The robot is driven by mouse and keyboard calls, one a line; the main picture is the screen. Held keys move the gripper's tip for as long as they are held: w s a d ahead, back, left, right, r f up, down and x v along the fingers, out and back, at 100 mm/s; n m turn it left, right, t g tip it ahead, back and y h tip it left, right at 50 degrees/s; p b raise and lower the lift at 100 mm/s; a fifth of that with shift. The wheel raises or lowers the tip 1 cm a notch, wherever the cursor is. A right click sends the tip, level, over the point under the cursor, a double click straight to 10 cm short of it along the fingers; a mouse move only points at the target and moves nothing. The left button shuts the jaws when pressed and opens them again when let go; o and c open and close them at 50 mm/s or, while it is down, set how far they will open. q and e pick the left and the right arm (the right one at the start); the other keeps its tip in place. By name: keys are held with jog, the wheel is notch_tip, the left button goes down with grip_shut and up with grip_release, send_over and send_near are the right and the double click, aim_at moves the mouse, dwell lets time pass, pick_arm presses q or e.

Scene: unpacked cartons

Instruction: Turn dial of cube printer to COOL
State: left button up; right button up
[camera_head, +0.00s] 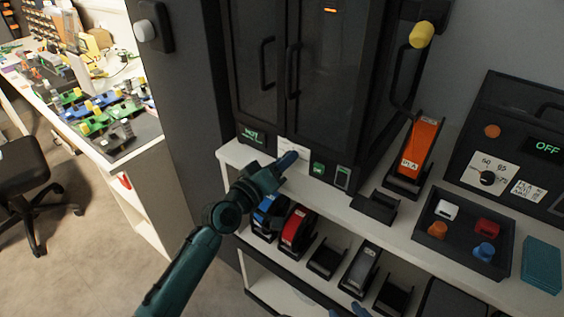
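The dark cabinet with two glass doors (320,75), which looks like the cube printer, stands on the white shelf. A small display (253,136) on its lower front glows green and seems to read HOT. A white label plate (293,146) sits right of the display. My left gripper (287,161) is in front of this plate, its blue fingertips over the plate's lower part. The dial is not clearly visible and may be hidden behind the fingertips. I cannot tell contact or finger opening. My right gripper (347,312) shows only blue tips at the bottom edge.
A second machine (518,125) at right has its own dial (487,178) and an OFF display. An orange-filled holder (418,150), a dark tray (463,232) of small coloured pieces and a teal block (541,264) stand on the shelf. Coloured cartridges (296,232) sit below.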

pick_arm(q)
jog(key=shift+o, duration=1)
jog(key=v, duration=1.3)
pick_arm(e)
jog(key=shift+f, duration=0.1)
pick_arm(q)
jog(key=shift+s+a, duration=0.1)
jog(key=s+a+f+m+g+y+p, duration=0.2)
jog(key=s+a+f+y, duration=0.1)
jog(key=s+f, duration=0.4)
jog(key=s+a+f+m+g+y+p, duration=0.1)
jog(key=s+a+f+m+y+p, duration=0.1)
jog(key=s+f, duration=0.6)
jog(key=shift+s+a+m+g+y, duration=0.4)
jog(key=shift+s+a+m+y, duration=0.15)
jog(key=shift+s+y, duration=0.6)
pick_arm(e)
jog(key=shift+s+d+r+g+h, duration=0.15)
jog(key=shift+d+r+h, duration=0.1)
jog(key=shift+d, duration=0.15)
jog(key=shift+s+d+r+g+h, duration=0.15)
jog(key=shift+d+h, duration=0.1)
jog(key=shift+d, duration=0.15)
